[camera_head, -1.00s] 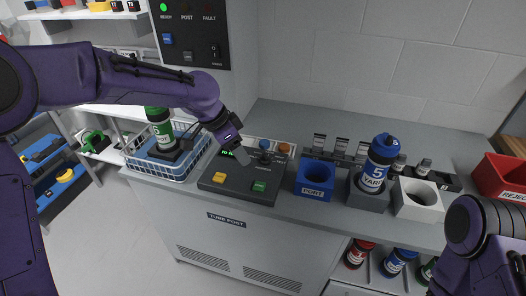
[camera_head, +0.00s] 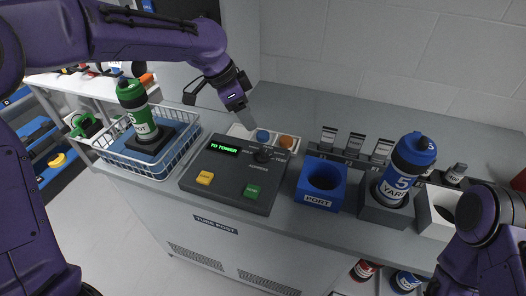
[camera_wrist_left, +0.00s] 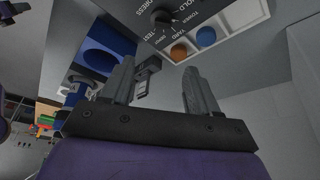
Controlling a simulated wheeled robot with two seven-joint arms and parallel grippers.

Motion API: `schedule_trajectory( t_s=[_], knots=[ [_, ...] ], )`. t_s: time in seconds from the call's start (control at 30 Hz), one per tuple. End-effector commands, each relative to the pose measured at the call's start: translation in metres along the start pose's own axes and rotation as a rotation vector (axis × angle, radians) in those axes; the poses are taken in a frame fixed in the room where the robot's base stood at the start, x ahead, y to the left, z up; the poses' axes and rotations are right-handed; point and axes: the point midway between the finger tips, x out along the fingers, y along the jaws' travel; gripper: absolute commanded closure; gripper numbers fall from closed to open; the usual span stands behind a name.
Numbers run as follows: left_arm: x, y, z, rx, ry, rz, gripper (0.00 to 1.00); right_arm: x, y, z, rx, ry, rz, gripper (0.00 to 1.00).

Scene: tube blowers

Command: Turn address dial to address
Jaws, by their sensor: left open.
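The address dial (camera_head: 262,155) is a dark round knob at the upper right of the dark control panel (camera_head: 228,182). It also shows at the top of the left wrist view (camera_wrist_left: 163,19), with labels around it including TOWER, YARD and TEST. The panel's green display (camera_head: 225,146) reads TO TOWER. My left gripper (camera_head: 246,118) is above and behind the dial, apart from it. In the left wrist view, its two grey fingers (camera_wrist_left: 160,82) are spread with nothing between them. My right arm shows at the lower right; its gripper is out of frame.
Yellow (camera_head: 205,178) and green (camera_head: 252,191) buttons sit on the panel. A wire basket (camera_head: 176,170) with a green carrier (camera_head: 142,118) is to the left. The blue port (camera_head: 320,184) and the blue YARD carrier (camera_head: 404,165) are to the right.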

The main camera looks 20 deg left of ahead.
Motion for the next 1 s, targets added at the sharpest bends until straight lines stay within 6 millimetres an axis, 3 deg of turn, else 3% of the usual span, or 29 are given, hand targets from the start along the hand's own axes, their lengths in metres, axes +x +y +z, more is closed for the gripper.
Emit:
schedule_trajectory(
  t_s=[0.03,0.2,0.37,0.8,1.0],
  knots=[
    [0.014,0.0,0.007,-0.002,0.0,-0.001,0.4,0.015,-0.001,0.006,0.0,0.0,0.0,0.57],
    [0.032,-0.001,0.016,-0.005,0.0,-0.002,0.4,0.033,-0.003,0.014,0.0,0.0,0.0,0.57],
    [0.043,-0.001,0.016,-0.004,-0.002,0.0,0.4,0.033,-0.003,0.013,0.0,0.0,0.0,0.57],
    [0.129,0.0,0.014,-0.003,-0.002,0.001,0.4,0.029,-0.003,0.012,0.0,0.0,0.0,0.57],
    [0.138,0.0,0.014,-0.001,0.0,-0.001,0.4,0.029,-0.003,0.012,0.0,0.0,0.0,0.57]
  ],
)
